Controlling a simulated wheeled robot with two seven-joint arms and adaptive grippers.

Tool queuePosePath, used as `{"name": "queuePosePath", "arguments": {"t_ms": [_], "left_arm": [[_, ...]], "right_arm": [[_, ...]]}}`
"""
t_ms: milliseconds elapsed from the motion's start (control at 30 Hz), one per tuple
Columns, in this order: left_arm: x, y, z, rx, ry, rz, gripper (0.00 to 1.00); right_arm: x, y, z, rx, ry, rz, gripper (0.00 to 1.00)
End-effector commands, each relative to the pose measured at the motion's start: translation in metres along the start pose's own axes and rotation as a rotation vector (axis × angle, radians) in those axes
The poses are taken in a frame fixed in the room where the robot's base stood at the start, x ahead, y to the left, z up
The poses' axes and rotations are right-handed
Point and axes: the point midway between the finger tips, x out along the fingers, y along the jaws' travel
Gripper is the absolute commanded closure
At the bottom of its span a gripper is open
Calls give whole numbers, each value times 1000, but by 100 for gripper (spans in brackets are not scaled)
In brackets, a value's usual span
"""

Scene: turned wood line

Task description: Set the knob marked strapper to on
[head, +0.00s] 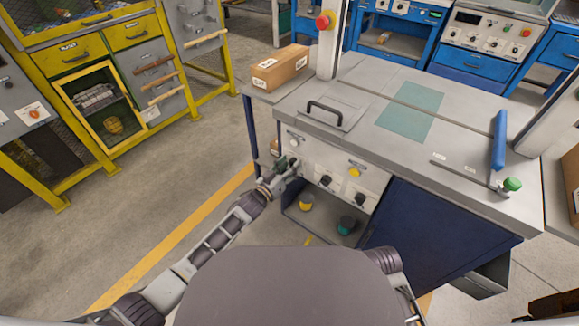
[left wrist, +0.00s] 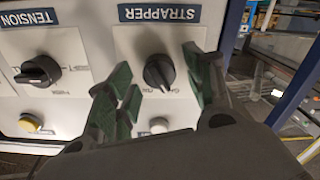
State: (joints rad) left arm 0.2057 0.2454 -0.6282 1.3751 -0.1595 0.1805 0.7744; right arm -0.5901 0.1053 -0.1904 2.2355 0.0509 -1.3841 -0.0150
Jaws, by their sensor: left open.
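The strapper knob (left wrist: 158,72) is black and round with a raised grip, on a pale panel beside a blue STRAPPER label (left wrist: 160,13). Its grip slants; small markings show near it, but I cannot read its setting surely. My left gripper (left wrist: 156,82) is open, with green-padded fingers on either side of the knob and a gap to each side in the left wrist view. In the head view my left gripper (head: 287,166) is at the left end of the panel and hides the knob. My right gripper is out of view.
A tension knob (left wrist: 37,71) sits beside the strapper knob. A white button (left wrist: 159,125) and a yellow button (left wrist: 30,123) are close by.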

Motion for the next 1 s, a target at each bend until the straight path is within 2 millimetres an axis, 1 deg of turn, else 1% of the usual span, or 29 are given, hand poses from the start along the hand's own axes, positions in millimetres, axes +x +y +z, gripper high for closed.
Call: {"name": "queuePosePath", "arguments": {"t_ms": [133,400,500,767,1000], "left_arm": [[0,0,0,0,0,0,47],[0,0,0,0,0,0,82],[0,0,0,0,0,0,93],[0,0,0,16,0,0,93],[0,0,0,95,-1,-1,93]], "right_arm": [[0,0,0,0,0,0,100],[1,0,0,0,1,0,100],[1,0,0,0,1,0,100],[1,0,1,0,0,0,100],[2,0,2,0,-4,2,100]]}}
